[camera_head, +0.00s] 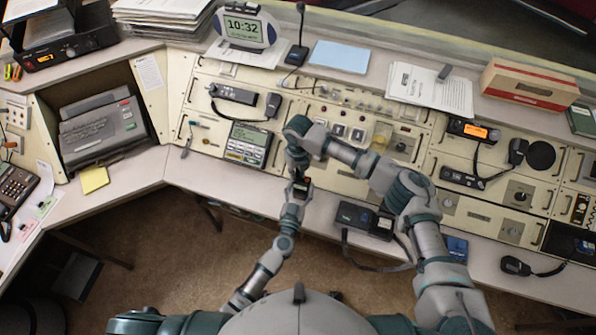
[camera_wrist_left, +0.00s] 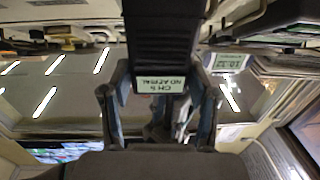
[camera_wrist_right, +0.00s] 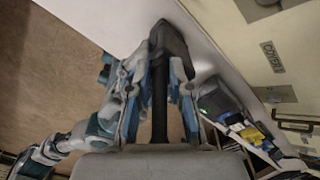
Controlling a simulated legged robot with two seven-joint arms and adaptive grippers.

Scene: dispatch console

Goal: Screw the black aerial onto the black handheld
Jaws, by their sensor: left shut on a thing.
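The black handheld (camera_wrist_left: 163,40) is clasped between the fingers of my left gripper (camera_wrist_left: 160,105). Its small lit screen (camera_wrist_left: 160,85) appears upside down and reads "CH 5 NO AERIAL". In the head view my left gripper (camera_head: 299,190) is below my right gripper (camera_head: 301,172), close to it, over the desk's front edge. In the right wrist view a thin black rod, seemingly the aerial (camera_wrist_right: 160,108), runs between the fingers of my right gripper (camera_wrist_right: 164,75). A dark block, seemingly the handheld (camera_wrist_right: 170,40), is at its far end. Whether the fingers press on the rod, or the parts touch, is unclear.
A dark radio unit (camera_head: 364,219) with a cord lies on the desk just right of the grippers. A keypad panel (camera_head: 247,143) is behind left. A radio with an orange screen (camera_head: 474,131) and a cardboard box (camera_head: 530,84) are at right. Bare desk (camera_head: 225,183) lies left.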

